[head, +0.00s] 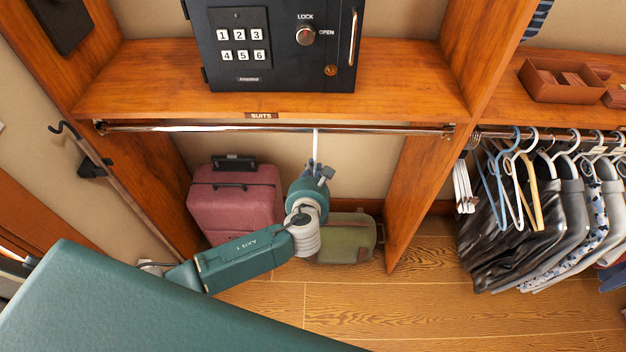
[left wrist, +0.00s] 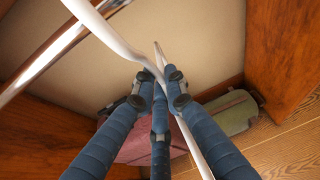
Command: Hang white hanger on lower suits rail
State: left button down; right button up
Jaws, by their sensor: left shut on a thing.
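The white hanger (head: 316,146) is a thin pale strip below the suits rail (head: 230,129) in the head view. Its upper end meets the rail's outline there; I cannot tell whether it touches or hooks over it. My left gripper (head: 317,171) is shut on the hanger, below the rail. In the left wrist view the blue fingers (left wrist: 160,85) close around the white hanger (left wrist: 112,36), which runs up past the shiny rail (left wrist: 45,62) and out of frame. Its full shape is hidden. My right gripper is not in view.
A black safe (head: 283,75) stands on the shelf with the SUITS label (head: 262,116). A pink suitcase (head: 233,205) and a green bag (head: 346,240) sit below the rail. Clothes and hangers (head: 545,190) fill the right rail. A wooden divider (head: 423,190) separates the bays. The suits rail looks otherwise empty.

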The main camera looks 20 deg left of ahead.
pick_arm(q)
jog(key=w, duration=0.1)
jog(key=w+a+b, duration=0.1)
jog(key=w, duration=0.1)
jog(key=shift+w+f+b, duration=0.1)
jog(key=shift+w+b, duration=0.15)
jog(key=shift+b, duration=0.05)
jog(key=w+b, duration=0.1)
jog(key=w, duration=0.1)
jog(key=w+a+b, duration=0.1)
jog(key=w+b, duration=0.1)
jog(key=shift+f, duration=0.1)
jog(key=shift+a+f+b, duration=0.1)
jog(key=shift+f+b, duration=0.65)
jog(key=shift+f, duration=0.5)
jog(key=c, duration=1.7)
grip_release()
jog(key=v, duration=1.2)
jog(key=shift+s+f, duration=0.1)
jog(key=shift+s, duration=0.05)
